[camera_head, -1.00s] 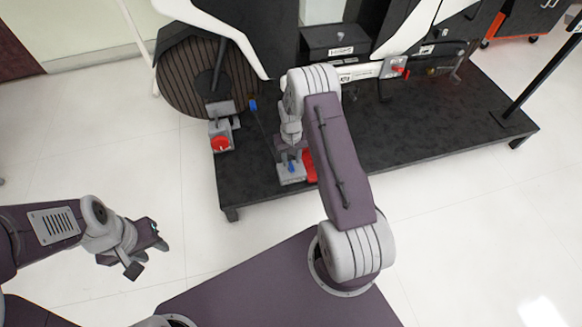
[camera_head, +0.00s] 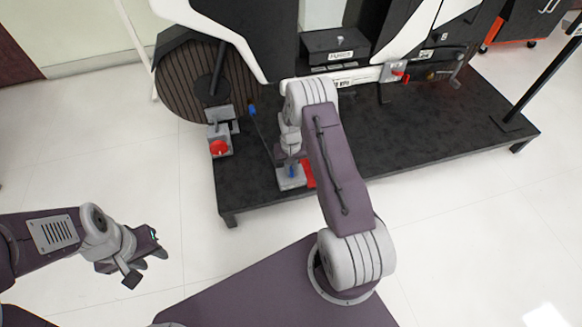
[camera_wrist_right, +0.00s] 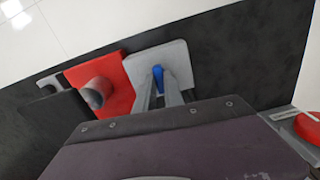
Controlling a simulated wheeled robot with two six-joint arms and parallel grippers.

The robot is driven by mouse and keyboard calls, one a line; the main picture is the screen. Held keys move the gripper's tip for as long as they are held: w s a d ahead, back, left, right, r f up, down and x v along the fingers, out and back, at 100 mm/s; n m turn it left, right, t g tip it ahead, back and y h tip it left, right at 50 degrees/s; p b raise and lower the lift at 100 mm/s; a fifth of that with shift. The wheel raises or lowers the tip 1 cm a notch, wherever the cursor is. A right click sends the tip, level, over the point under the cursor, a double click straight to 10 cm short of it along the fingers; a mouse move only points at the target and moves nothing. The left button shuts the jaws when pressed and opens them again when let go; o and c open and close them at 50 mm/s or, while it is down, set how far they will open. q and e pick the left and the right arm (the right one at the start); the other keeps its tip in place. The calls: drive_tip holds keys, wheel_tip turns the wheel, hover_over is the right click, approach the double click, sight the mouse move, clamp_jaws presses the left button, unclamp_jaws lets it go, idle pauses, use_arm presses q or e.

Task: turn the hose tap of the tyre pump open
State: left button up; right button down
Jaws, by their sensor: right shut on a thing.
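The tyre pump shows as a red body (camera_wrist_right: 112,84) with a grey round part, beside a light grey block (camera_wrist_right: 178,57). The blue tap handle (camera_wrist_right: 158,77) stands on the grey block, and it also shows in the head view (camera_head: 291,171). My right gripper (camera_wrist_right: 159,88) is shut on the blue handle, one finger on each side. In the head view, my right arm hides most of the pump. How far the handle is turned I cannot tell. My left gripper (camera_head: 147,259) is open and empty over the floor at left.
The pump stands on a low black platform (camera_head: 420,125). A red knob on a grey mount (camera_head: 218,147) is to the left, near a large ribbed wheel (camera_head: 190,80). A small blue-ended lever (camera_head: 253,110) stands between. A black box (camera_head: 334,46) is behind.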

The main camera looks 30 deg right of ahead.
drive_tip(key=m+p, duration=0.3)
drive_tip(key=shift+r, duration=0.25)
drive_tip(key=m+p, duration=0.2)
drive_tip(key=m, duration=0.2)
drive_tip(key=shift+f+m, duration=0.1)
drive_tip(key=shift+m, duration=0.3)
drive_tip(key=m+p, duration=0.2)
drive_tip(key=m, duration=0.2)
drive_tip(key=shift+f+m+p, duration=0.1)
drive_tip(key=shift+m+p, duration=0.35)
drive_tip(key=shift+m, duration=2.15)
drive_tip(key=c, duration=1.4)
unclamp_jaws()
drive_tip(key=shift+c, duration=0.2)
